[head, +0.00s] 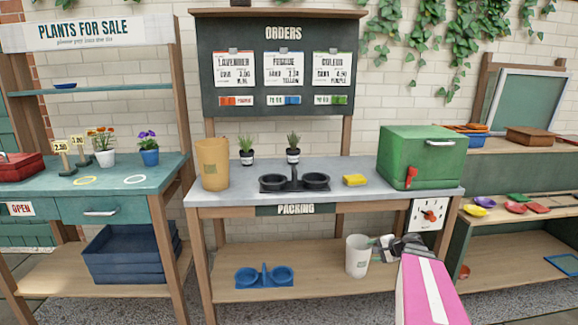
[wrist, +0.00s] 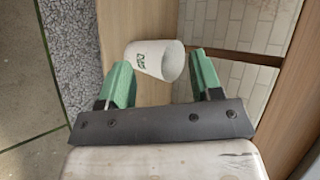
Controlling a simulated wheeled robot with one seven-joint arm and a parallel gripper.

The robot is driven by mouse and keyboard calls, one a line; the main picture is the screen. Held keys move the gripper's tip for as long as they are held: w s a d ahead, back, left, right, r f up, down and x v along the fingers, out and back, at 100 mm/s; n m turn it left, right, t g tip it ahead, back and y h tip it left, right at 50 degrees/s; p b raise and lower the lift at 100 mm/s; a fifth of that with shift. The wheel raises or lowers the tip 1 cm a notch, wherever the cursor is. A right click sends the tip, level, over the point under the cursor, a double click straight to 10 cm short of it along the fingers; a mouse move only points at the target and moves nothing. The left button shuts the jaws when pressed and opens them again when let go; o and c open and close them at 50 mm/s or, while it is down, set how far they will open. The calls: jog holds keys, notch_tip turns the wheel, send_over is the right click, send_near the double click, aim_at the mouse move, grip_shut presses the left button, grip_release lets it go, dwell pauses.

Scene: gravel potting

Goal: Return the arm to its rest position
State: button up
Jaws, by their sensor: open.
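My gripper (head: 378,243) is at the right end of the packing table's lower shelf in the head view, at the end of my pink and white arm. In the wrist view my gripper (wrist: 158,85) shows two green fingers spread apart with nothing clamped between them. A white cup (head: 357,256) with green print stands on the lower shelf just left of the gripper. It also shows in the wrist view (wrist: 155,60), beyond and between the fingertips. Whether a finger touches the cup, I cannot tell.
The packing table (head: 335,165) holds a tan bin (head: 212,164), a black two-cup carrier (head: 271,184), a yellow sponge (head: 355,180) and a green box (head: 425,152). A blue carrier (head: 252,284) sits on the lower shelf. A dial (head: 430,214) hangs close above the gripper.

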jog(key=s+a+f+n+g+h, duration=0.1)
jog(key=s+a+n+g+h, duration=0.2)
jog(key=s+a+n, duration=0.3)
jog(key=s+a+f+n+g+h, duration=0.2)
jog(key=s+a+n+g+h, duration=0.2)
jog(key=s+a, duration=0.3)
jog(key=shift+s+a+f+n+g, duration=0.25)
jog(key=shift+s+a+n+g, duration=0.25)
jog(key=shift+a+n, duration=0.6)
jog(key=shift+w+a, duration=0.1)
jog(key=shift+a, duration=0.05)
